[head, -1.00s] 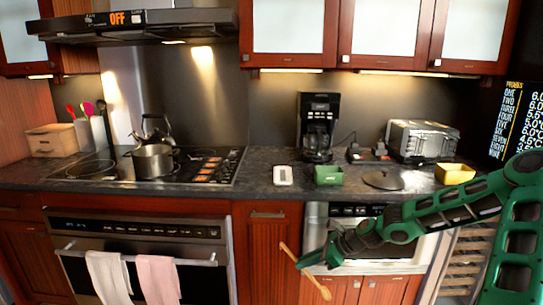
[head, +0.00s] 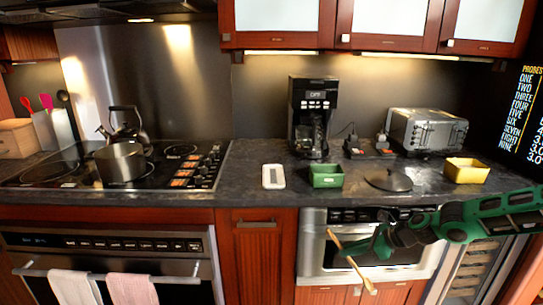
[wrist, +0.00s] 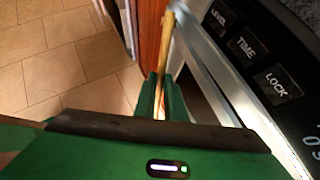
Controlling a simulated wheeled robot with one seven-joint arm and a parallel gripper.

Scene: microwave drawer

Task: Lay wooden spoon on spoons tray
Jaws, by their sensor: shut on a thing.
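The wooden spoon (head: 352,262) is held tilted in front of the microwave drawer, below counter height. My gripper (head: 350,250) is shut on its handle. In the wrist view, the spoon (wrist: 168,48) runs between the two green fingers (wrist: 162,92), close to the microwave's front panel. A small white tray-like piece (head: 273,177) lies on the dark counter, up and left of the spoon. It looks like the spoons tray, but its details are too small to be sure. It appears empty.
The coffee maker (head: 313,115) is behind. The stove with pot (head: 120,164) is left. The counter edge lies above my gripper.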

